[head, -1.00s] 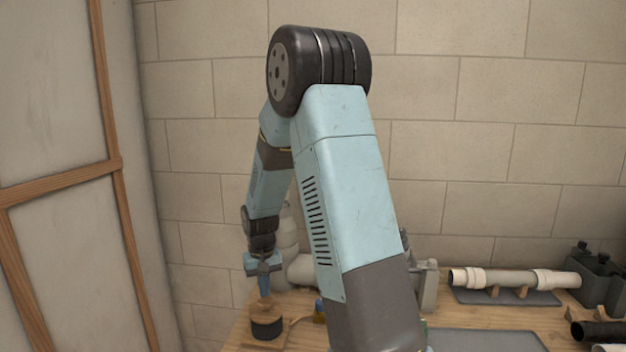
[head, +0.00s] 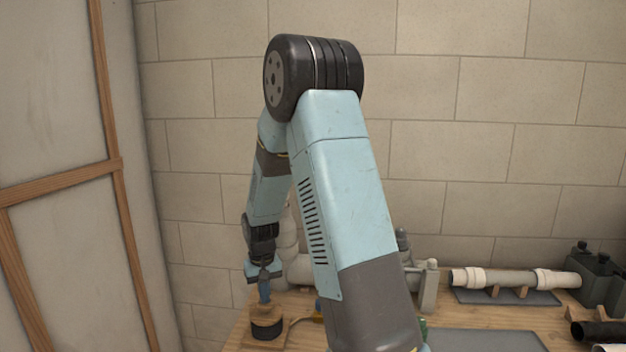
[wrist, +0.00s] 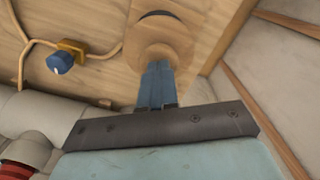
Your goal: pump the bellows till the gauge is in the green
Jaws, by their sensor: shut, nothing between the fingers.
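The bellows (head: 267,328), a short black cylinder with a round wooden top on a wooden base, stands at the bench's left end in the head view. Its wooden top (wrist: 178,42) shows in the wrist view, with a sliver of black beyond it. My gripper (head: 265,301) is shut and empty, its blue fingers pointing down at the bellows top. In the wrist view my fingertips (wrist: 158,66) overlap the near part of the disc; I cannot tell whether they press on it or hover just above. No gauge face can be made out.
A blue knob on a brass fitting (wrist: 60,62) sits along a thin tube left of the bellows. Grey pipes (wrist: 30,120) run close to my gripper. A white pipe on a stand (head: 515,280) lies right. A wooden-framed panel (head: 60,190) bounds the left.

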